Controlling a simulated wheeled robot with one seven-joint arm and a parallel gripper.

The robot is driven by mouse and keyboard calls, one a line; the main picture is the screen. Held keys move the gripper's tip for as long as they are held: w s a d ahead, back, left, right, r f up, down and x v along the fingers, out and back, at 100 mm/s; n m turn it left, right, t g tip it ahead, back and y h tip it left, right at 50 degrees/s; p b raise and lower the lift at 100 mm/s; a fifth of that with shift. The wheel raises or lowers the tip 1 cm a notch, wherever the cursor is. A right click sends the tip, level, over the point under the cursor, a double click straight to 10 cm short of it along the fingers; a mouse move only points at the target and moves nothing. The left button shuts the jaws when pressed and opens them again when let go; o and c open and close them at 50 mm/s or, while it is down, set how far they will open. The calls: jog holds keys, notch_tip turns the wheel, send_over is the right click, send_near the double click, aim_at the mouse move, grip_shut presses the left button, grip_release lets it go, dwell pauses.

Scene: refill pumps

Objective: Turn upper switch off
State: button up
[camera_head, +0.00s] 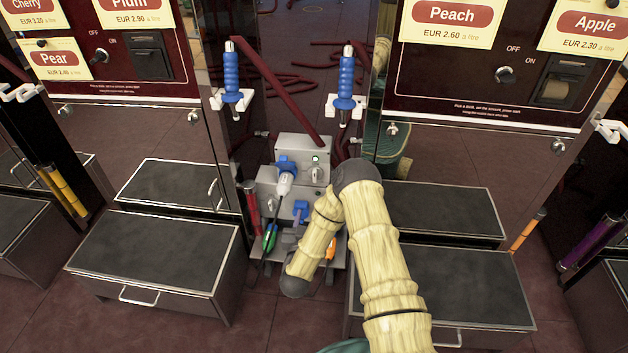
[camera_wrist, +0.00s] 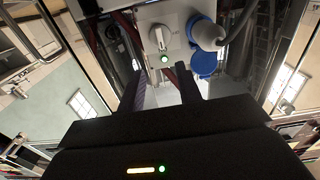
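The upper switch (camera_head: 316,175) is a grey rotary handle on the upper grey box (camera_head: 290,148), with a green lamp above it. A blue socket with a white plug (camera_head: 286,180) is at its left. The wrist view, turned over, shows the switch handle (camera_wrist: 131,38), a lit green lamp (camera_wrist: 165,59), and the white plug (camera_wrist: 208,32) with its blue cap (camera_wrist: 203,62). My gripper (camera_wrist: 161,86) is open and empty, its fingers apart and pointing at this box; no finger visibly touches the switch. The head view hides my gripper behind my arm.
A lower grey box with another switch (camera_head: 269,203) and a blue socket cap (camera_head: 301,208) is just below. Two blue nozzles (camera_head: 231,78) (camera_head: 346,78) hang above. Dark steps (camera_head: 155,255) flank the boxes. A green container (camera_head: 388,150) stands behind at right.

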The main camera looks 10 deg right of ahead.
aim_at(314, 178)
jog(key=b+x, duration=0.5)
jog(key=x, duration=1.2)
grip_shut()
